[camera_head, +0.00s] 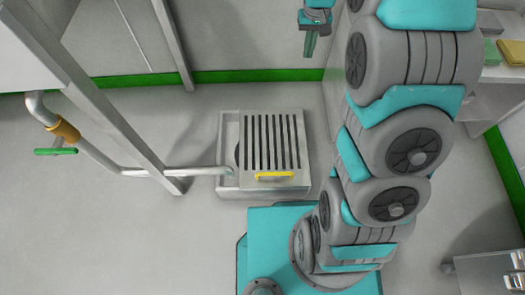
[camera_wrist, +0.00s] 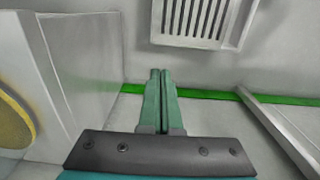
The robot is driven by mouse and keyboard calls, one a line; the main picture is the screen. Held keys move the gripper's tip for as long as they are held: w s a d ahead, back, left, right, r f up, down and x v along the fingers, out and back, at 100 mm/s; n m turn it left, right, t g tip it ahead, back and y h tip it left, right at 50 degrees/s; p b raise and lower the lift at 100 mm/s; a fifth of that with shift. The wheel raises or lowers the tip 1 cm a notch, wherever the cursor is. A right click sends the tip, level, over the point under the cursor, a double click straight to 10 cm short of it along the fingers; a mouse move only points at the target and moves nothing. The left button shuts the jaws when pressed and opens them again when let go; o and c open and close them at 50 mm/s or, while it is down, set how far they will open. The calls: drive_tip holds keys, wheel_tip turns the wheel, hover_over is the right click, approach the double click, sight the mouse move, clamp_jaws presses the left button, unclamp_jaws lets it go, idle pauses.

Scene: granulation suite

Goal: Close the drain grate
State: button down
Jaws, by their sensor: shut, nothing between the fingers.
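The drain grate (camera_head: 262,140) is a grey slotted plate with a yellow handle (camera_head: 274,175) at its near edge. It lies over a low square drain box (camera_head: 262,193) on the floor. A strip of the box at the left is uncovered. My gripper (camera_head: 309,55) hangs beyond the grate, up and to the right of it in the head view, with nothing in it. In the wrist view my green fingers (camera_wrist: 160,72) are together, and part of the grate (camera_wrist: 200,18) shows at the top, apart from them. The handle is out of that view.
A pipe (camera_head: 185,172) runs into the uncovered strip from the left, with a green valve handle (camera_head: 55,151) farther along. A slanting metal post (camera_head: 110,120) stands left of the box. Shelves (camera_head: 500,75) stand at the right.

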drive_tip(key=shift+r+p, duration=0.6)
drive_tip(key=shift+r, duration=2.15)
drive_tip(key=s+r+g, duration=0.1)
drive_tip(key=s+r, duration=0.1)
drive_tip(key=s, duration=1.7)
drive_tip(key=s+r, duration=0.3)
drive_tip(key=s, duration=1.6)
drive_tip(key=shift+r+g, duration=0.15)
drive_tip(key=shift+g, duration=0.25)
